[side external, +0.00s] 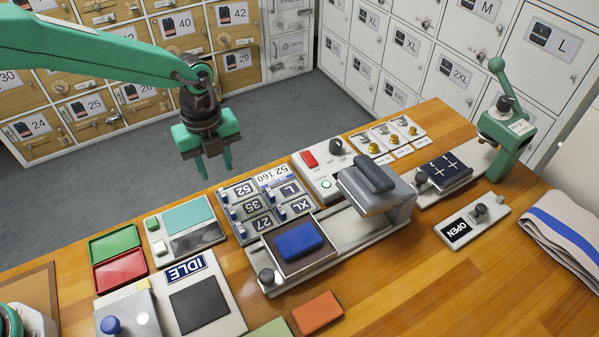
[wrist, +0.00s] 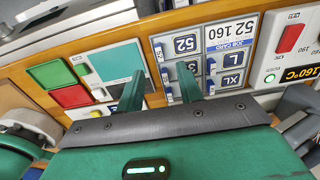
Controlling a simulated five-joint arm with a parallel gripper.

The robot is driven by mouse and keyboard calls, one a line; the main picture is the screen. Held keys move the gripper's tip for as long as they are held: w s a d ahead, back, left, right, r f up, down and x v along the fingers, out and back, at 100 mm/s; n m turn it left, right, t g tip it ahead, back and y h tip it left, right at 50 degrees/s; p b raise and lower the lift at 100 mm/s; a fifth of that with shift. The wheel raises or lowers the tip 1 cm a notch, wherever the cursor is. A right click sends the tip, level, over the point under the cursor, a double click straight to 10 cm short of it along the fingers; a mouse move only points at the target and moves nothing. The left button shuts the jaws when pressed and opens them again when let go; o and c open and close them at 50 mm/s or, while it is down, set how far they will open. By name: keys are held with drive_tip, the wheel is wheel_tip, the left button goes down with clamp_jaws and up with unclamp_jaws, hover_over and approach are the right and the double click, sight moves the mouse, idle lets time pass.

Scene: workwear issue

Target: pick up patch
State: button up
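Several flat pieces could be the patch, and I cannot tell which is meant. A blue block (side external: 299,241) lies on the dark plate at the front of the press. A flat orange piece (side external: 318,312) lies on the wooden table in front of the press. A green piece (side external: 270,328) beside it is cut off by the lower edge of the side view. My gripper (side external: 215,172) hangs above the table's back edge, behind the label panel, with nothing between its fingers. In the wrist view my gripper (wrist: 159,72) has its fingers apart.
The press (side external: 372,192) has a raised grey head. The label panel (side external: 270,208) and a heater box (side external: 328,170) stand behind it. Green and red trays (side external: 115,243) and the IDLE unit (side external: 235,312) are at left. A green hand press (side external: 505,125) stands at right.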

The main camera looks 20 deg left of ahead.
sight(222, 192)
drive_tip(key=shift+f, duration=1.1)
drive_tip(key=shift+f, duration=0.1)
drive_tip(key=shift+s+f, duration=0.15)
drive_tip(key=shift+f, duration=2.35)
clamp_jaws()
